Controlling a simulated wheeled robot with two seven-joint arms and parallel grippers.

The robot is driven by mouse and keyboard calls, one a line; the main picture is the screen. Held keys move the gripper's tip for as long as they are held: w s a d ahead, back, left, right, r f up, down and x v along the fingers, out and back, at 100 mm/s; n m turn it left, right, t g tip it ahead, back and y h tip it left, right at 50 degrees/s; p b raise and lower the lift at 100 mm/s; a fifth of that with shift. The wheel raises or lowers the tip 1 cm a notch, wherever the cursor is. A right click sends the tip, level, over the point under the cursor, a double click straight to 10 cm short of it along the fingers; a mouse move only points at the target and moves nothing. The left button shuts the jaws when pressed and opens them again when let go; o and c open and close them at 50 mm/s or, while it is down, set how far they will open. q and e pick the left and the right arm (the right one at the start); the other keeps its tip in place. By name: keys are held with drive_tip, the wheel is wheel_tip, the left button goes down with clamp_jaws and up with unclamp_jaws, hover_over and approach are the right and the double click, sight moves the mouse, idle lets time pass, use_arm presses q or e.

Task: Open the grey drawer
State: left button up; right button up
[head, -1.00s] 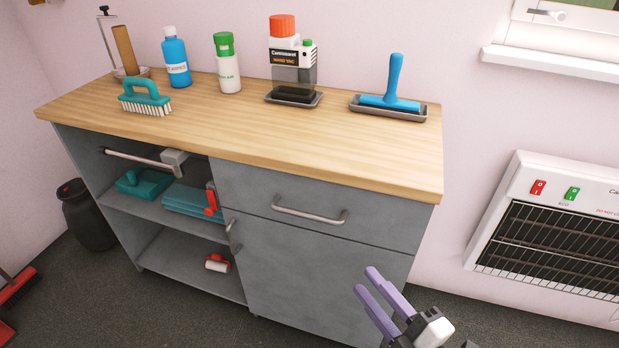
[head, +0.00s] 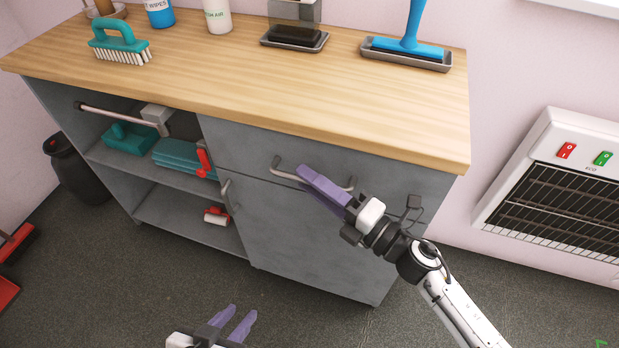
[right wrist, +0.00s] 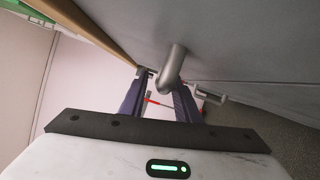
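The grey drawer (head: 235,150) is the upper right front of the cabinet, under the wooden top, and its front sits flush. Its curved metal handle (head: 287,175) is partly hidden behind my right gripper (head: 312,180), whose purple fingers are at the handle's middle. In the right wrist view, the fingers (right wrist: 160,98) stand apart and the handle (right wrist: 172,68) appears between them. I cannot tell whether they touch it. My left gripper (head: 240,318) is open and empty at the bottom of the head view, low in front of the cabinet.
A door with a vertical handle (head: 228,194) is below the drawer. Open shelves on the left hold teal cloths (head: 180,155) and a red-and-white roller (head: 216,215). A brush (head: 120,45) and trays stand on the top. A heater (head: 560,185) hangs at the right.

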use_arm(q)
drive_tip(key=shift+w+r, duration=0.2)
drive_tip(key=shift+w, duration=0.25)
use_arm(e)
drive_tip(key=shift+w+a, duration=0.3)
clamp_jaws()
use_arm(q)
drive_tip(key=shift+s+f, duration=0.1)
drive_tip(key=shift+s, duration=0.15)
use_arm(e)
drive_tip(key=shift+s, duration=0.1)
